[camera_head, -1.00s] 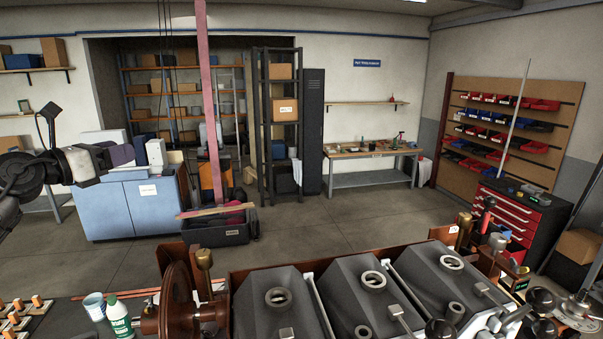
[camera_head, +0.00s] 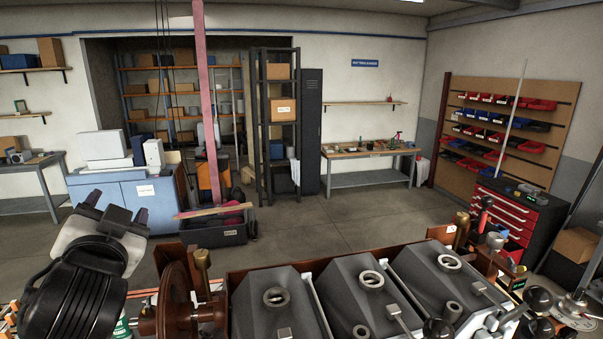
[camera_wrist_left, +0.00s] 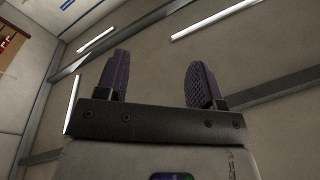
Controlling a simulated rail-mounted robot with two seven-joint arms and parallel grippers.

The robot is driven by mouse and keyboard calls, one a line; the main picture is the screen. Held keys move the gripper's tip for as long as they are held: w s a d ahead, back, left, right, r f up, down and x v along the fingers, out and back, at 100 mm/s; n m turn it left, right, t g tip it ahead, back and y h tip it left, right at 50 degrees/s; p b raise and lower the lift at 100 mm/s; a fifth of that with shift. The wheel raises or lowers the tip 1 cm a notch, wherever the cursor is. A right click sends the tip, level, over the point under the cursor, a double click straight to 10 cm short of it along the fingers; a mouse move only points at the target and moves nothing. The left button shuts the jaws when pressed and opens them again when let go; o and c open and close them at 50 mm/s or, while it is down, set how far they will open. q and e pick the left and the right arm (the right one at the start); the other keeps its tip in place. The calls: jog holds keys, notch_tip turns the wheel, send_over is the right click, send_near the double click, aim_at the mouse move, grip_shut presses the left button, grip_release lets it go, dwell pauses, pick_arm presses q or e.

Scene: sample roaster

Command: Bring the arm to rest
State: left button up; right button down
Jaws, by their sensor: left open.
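My left gripper (camera_head: 116,204) is at the lower left of the head view, in front of the blue cabinet as seen from here. Its fingers point upward, and my dark wrist is below it. The left wrist view shows its two dark ribbed fingers (camera_wrist_left: 160,75) spread apart with nothing between them. Behind them are the ceiling and its light strips. My right gripper is not in view.
The roaster (camera_head: 370,290) with its grey hoppers fills the lower middle. Its brown wheel (camera_head: 178,300) is close to the right of my left wrist. A green bottle (camera_head: 122,328) is mostly hidden by my arm.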

pick_arm(q)
jog(key=s+d+f+g+h, duration=0.25)
jog(key=s+f, duration=0.35)
jog(key=f, duration=0.7)
jog(key=s+d+f+n+g+h, duration=0.15)
jog(key=s+f+g, duration=0.35)
jog(key=f, duration=0.9)
jog(key=s+d+f+m+g+h, duration=0.1)
jog(key=s+f+g+h, duration=0.1)
jog(key=s+f, duration=0.8)
jog(key=s+d+f+n+g, duration=0.1)
jog(key=s+f+g, duration=0.5)
jog(key=s+f, duration=1.05)
notch_tip(320, 180, up, 13)
jog(key=w+p, duration=0.1)
jog(key=p, duration=1.3)
jog(key=shift+w+f+h, duration=0.2)
jog(key=shift+w+h, duration=0.1)
jog(key=shift+t, duration=0.25)
